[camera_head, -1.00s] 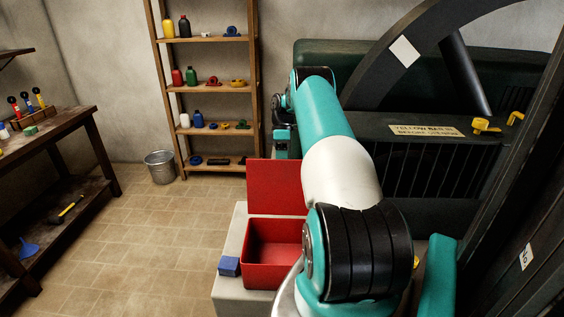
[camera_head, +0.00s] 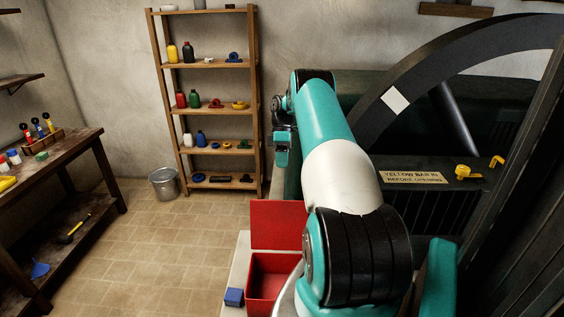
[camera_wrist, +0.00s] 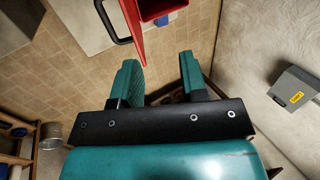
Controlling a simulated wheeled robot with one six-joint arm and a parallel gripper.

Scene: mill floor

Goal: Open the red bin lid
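The red bin (camera_head: 268,278) stands on a pale block at lower centre in the head view, partly hidden by my arm. Its red lid (camera_head: 278,225) stands upright at the back edge, so the bin is open and its inside shows. In the wrist view the lid (camera_wrist: 128,32) is seen edge-on with a black handle (camera_wrist: 103,22), and the bin (camera_wrist: 158,8) shows at the top edge. My gripper (camera_wrist: 160,75) is open and empty, its teal fingers apart, with the lid and handle beyond them. In the head view it is at the arm's far end, above and behind the lid.
A small blue block (camera_head: 234,297) sits beside the bin. A wooden shelf (camera_head: 207,68) with bottles and a metal bucket (camera_head: 164,184) stand at the back. A workbench (camera_head: 70,158) is at left, dark machinery (camera_head: 400,205) at right. The tiled floor between is clear.

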